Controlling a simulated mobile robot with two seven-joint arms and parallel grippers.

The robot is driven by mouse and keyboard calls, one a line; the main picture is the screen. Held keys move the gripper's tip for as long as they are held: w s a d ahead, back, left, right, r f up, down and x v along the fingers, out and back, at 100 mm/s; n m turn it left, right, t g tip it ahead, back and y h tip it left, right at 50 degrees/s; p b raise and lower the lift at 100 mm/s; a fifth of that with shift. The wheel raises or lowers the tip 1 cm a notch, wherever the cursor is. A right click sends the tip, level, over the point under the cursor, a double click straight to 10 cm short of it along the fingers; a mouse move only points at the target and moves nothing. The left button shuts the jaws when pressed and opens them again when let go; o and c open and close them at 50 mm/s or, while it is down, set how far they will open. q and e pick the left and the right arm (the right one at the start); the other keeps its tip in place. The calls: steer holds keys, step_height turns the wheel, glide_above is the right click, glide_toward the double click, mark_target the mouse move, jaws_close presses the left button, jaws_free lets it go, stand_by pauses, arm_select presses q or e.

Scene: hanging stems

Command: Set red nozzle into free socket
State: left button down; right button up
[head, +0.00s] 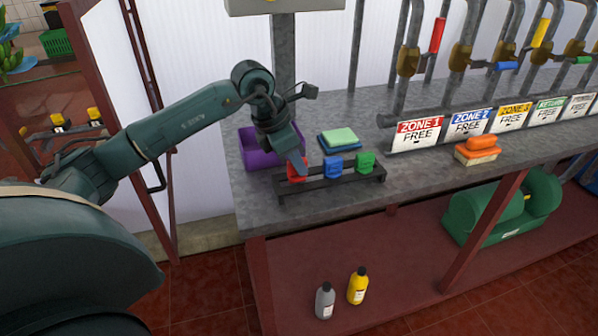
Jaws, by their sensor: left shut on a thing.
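A black rack (331,185) sits on the grey counter near its front left corner. The red nozzle (297,172) is at the rack's left end, partly hidden by my left gripper (299,163). The gripper reaches down from above and is shut on the red nozzle. Whether the nozzle is seated in the rack or just above it, I cannot tell. A blue nozzle (333,166) stands at the rack's middle and a green nozzle (365,161) at its right. I cannot make out an empty socket. My right gripper is not in view.
A purple bin (255,158) stands behind my left gripper. Green and blue sponges (339,138) lie behind the rack. Orange sponges (477,150) lie near the front edge, below the zone signs (419,133) and hanging pipes. Two bottles (357,286) stand on the lower shelf.

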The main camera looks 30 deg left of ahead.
arm_select(q)
steer(key=shift+r+p, duration=1)
steer(key=shift+r, duration=0.6)
